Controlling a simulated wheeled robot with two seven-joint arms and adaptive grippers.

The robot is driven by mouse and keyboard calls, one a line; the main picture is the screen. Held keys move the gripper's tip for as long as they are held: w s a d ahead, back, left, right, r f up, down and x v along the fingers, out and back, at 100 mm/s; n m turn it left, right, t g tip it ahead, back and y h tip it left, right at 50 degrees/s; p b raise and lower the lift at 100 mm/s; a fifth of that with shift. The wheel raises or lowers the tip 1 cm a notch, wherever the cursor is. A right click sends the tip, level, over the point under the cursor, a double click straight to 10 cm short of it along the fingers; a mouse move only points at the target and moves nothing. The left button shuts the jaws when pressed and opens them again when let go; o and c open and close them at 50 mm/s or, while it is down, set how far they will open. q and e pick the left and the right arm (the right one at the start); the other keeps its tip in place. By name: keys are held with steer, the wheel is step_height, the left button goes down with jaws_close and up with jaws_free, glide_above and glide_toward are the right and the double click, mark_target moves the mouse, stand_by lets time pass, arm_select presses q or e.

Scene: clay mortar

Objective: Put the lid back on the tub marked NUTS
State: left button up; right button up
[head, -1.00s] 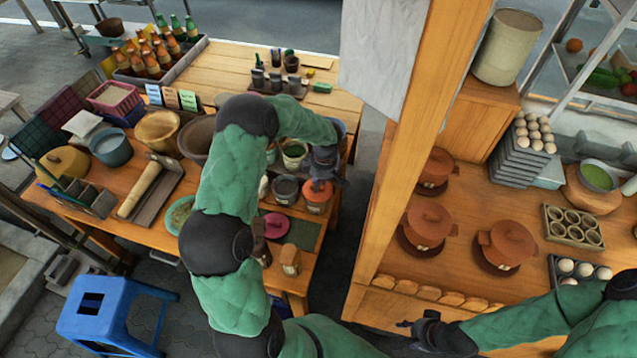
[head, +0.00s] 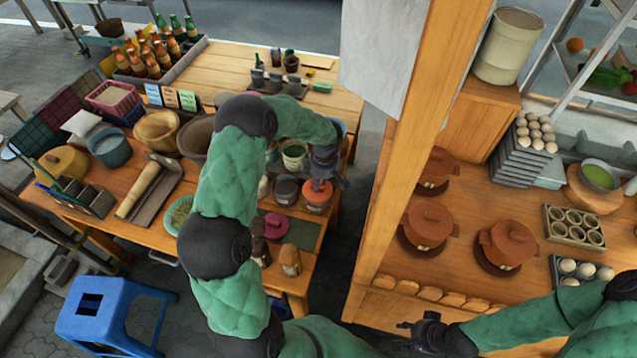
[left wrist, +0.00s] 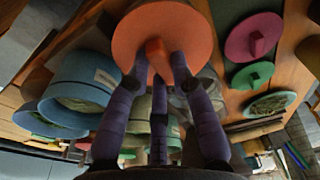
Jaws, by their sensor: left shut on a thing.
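My left gripper (head: 321,180) reaches down to an orange lid (head: 318,193) near the right edge of the left table. In the left wrist view its purple fingers (left wrist: 160,75) are closed around the knob of the orange lid (left wrist: 133,36). No NUTS lettering can be read. My right gripper (head: 408,326) hangs at the front edge of the right counter, away from the tubs; its jaws are too small to judge.
A dark open tub (head: 286,189) and a pale tub with green contents (head: 294,154) stand close by. A pink lid (head: 276,225) lies in front, near brown jars (head: 290,260). A wooden post (head: 415,130) rises to the right. A blue stool (head: 110,310) stands in front left.

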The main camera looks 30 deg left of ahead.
stand_by(0.4)
arm_select(q)
steer(key=o, duration=1)
steer(key=o, duration=0.5)
steer(key=shift+r+p, duration=1.15)
steer(key=shift+r, duration=2.35)
steer(key=shift+c, duration=0.3)
